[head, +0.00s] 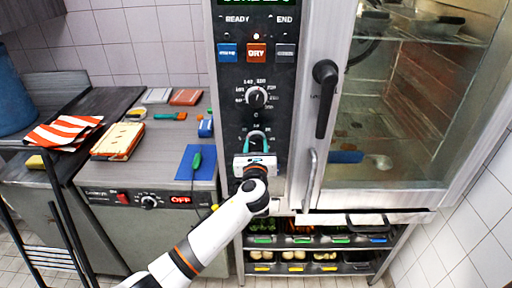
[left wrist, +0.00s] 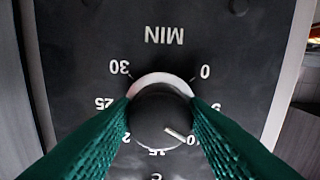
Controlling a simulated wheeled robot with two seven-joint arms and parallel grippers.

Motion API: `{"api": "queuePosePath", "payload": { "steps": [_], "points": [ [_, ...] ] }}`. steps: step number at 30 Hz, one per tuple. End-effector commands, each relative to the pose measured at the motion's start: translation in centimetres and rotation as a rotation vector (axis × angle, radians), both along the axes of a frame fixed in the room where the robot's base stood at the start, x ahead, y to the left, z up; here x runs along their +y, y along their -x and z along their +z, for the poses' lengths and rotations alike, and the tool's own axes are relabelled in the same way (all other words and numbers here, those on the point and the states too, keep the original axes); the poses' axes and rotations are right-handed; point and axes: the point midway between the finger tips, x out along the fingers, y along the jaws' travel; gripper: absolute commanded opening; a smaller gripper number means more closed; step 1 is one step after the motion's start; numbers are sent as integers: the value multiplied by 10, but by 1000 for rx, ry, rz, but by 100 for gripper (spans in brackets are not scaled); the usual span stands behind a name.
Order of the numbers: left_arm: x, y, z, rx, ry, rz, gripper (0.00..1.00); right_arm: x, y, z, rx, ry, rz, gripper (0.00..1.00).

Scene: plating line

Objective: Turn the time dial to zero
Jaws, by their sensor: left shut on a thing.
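The time dial (left wrist: 158,112) is a dark round knob with a light rim on the oven's black control panel (head: 228,112). In the left wrist view it is marked MIN, upside down, with numbers from 0 to 30 around it. Its white pointer line points at about 10. My left gripper (head: 257,139) has its green fingers on both sides of the dial, shut on it; it also shows in the left wrist view (left wrist: 160,115). The fingers hide part of the dial's sides and some numbers. My right gripper is not in view.
Above the time dial is another dial (head: 256,97). A black door handle (head: 325,98) and a metal handle (head: 310,180) stand out to the right of the panel. A counter with a blue mat (head: 185,165) is on the left.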

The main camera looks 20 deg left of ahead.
Motion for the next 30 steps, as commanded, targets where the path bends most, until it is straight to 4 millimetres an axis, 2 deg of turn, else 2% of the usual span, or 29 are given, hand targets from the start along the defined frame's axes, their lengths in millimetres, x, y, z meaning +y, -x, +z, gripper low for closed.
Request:
{"api": "queuePosePath", "payload": {
  "steps": [8,30],
  "points": [
    [-1,0,-1,-52,179,-2,18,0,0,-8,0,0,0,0],
    [-2,0,-2,-244,854,0,18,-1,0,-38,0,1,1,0]
  ]
}}
